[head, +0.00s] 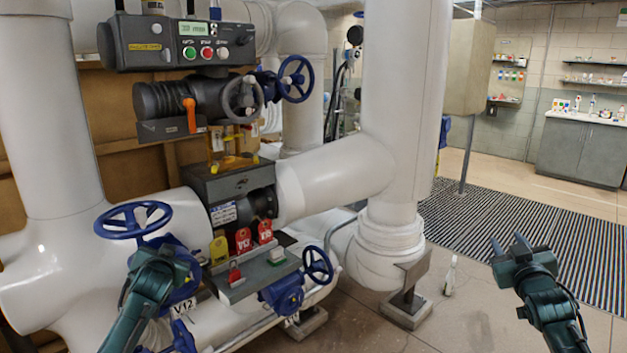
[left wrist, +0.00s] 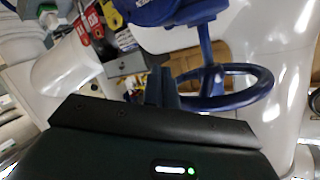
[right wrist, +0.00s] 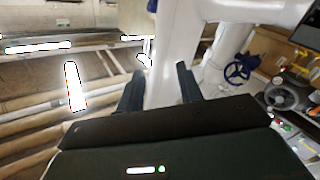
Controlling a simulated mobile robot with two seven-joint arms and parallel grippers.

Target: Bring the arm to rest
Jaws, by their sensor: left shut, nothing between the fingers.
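My left arm (head: 150,285) comes in at the lower left of the head view, in front of the pipework beside the blue V12 handwheel (head: 133,220). Its fingertips are hard to make out there. In the left wrist view my left gripper (left wrist: 162,88) has its fingers together, with nothing between them. A blue handwheel (left wrist: 225,88) shows just right of the fingers; whether they touch cannot be told. My right gripper (head: 517,247) is raised over the floor at the right, apart from the pipes. Its two fingers stand apart and empty, also in the right wrist view (right wrist: 160,85).
A control box (head: 190,42) with buttons sits above an orange-handled actuator (head: 190,115). Red and yellow tags (head: 243,240) stand on a grey ledge. A thick white pipe (head: 390,100) stands mid-view. A striped mat (head: 530,235) and open floor lie at the right.

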